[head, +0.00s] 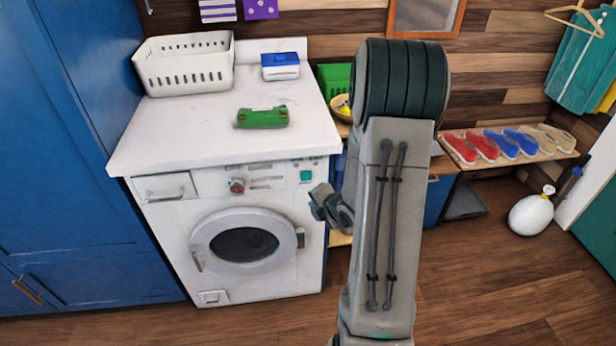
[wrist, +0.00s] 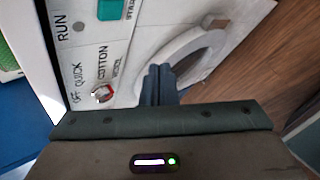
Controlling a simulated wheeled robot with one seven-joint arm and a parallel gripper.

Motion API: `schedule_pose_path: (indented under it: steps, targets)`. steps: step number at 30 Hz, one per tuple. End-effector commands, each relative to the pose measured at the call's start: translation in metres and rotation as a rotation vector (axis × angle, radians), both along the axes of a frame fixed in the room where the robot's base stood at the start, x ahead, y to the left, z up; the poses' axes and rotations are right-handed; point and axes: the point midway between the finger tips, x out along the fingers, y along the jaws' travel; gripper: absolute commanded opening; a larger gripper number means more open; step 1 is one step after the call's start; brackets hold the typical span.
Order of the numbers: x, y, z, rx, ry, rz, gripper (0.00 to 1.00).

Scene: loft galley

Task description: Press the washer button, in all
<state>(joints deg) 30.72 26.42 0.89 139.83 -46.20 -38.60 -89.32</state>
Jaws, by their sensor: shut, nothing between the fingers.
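The white washer (head: 170,225) stands under the counter, with its round door shut. Its teal square button (head: 306,175) is at the right end of the control panel, and also shows at the top edge of the wrist view (wrist: 110,9), near the lettering RUN. I cannot tell whether it is pressed in. My gripper (head: 318,206) is shut and empty, just below and right of the button in the head view. In the wrist view its fingers (wrist: 158,84) are together, in front of the door ring and apart from the button in the picture.
A red-marked dial (head: 237,185) sits left of the button. The white counter (head: 190,125) holds a white basket (head: 185,80), a green item (head: 262,118) and a blue-lidded box (head: 280,66). A shoe shelf (head: 505,160) is at right. The wooden floor in front is clear.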

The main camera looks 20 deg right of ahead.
Motion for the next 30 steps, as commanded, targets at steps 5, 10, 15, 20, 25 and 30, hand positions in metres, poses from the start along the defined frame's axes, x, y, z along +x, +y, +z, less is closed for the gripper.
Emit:
schedule_pose_path:
  steps: [5, 10, 15, 20, 25, 30]
  targets:
    - [0.020, -0.006, 0.002, 0.001, 0.000, -0.001, 0.00]
    - [0.044, -0.013, 0.003, 0.000, 0.001, -0.001, 0.00]
    - [0.064, -0.019, 0.000, 0.000, -0.001, -0.001, 0.00]
    - [0.075, -0.022, 0.000, 0.000, 0.001, -0.001, 0.00]
    - [0.079, -0.023, 0.000, 0.000, 0.001, -0.002, 0.00]
    - [0.080, -0.023, 0.000, 0.000, 0.001, -0.002, 0.00]
